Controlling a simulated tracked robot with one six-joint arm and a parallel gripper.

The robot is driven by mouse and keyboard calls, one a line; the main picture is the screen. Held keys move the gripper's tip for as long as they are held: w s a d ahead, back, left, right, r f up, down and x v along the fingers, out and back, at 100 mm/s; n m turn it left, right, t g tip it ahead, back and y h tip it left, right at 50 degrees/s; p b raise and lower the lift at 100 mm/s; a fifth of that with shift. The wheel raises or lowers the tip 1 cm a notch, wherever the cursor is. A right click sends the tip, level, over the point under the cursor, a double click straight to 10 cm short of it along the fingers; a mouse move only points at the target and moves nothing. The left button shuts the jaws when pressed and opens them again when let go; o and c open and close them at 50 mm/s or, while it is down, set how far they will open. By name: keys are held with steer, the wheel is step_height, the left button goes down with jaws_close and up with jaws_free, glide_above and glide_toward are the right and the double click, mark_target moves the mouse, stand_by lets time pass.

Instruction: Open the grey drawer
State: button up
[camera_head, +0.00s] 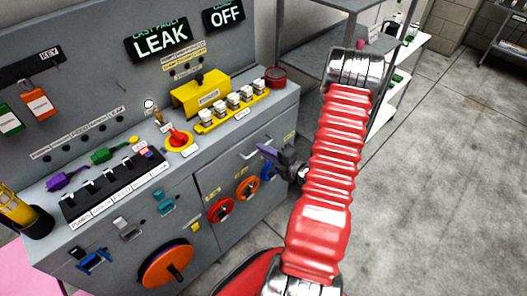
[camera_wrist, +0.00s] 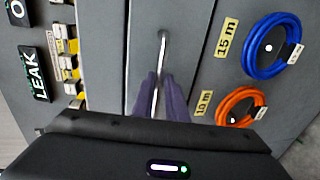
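The grey drawer front (camera_head: 240,160) is at the upper right of the grey cabinet's front and looks flush with it. Its thin metal bar handle (camera_head: 256,147) sticks out from the front. In the wrist view the handle (camera_wrist: 161,62) runs lengthwise down the drawer front (camera_wrist: 140,50). My gripper (camera_head: 264,150) is at the handle. In the wrist view the two purple fingers of my gripper (camera_wrist: 158,82) lie one on each side of the bar, close to it. Whether they press on it cannot be told.
Coiled orange (camera_head: 247,187) and red (camera_head: 221,211) hoses hang below the drawer; a blue hose (camera_wrist: 271,45) shows beside the orange one. The cabinet top (camera_head: 130,150) carries switches and a yellow valve rack. A metal shelf (camera_head: 310,40) stands behind. The floor (camera_head: 440,190) at right is clear.

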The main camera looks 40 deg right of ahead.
jaws_close()
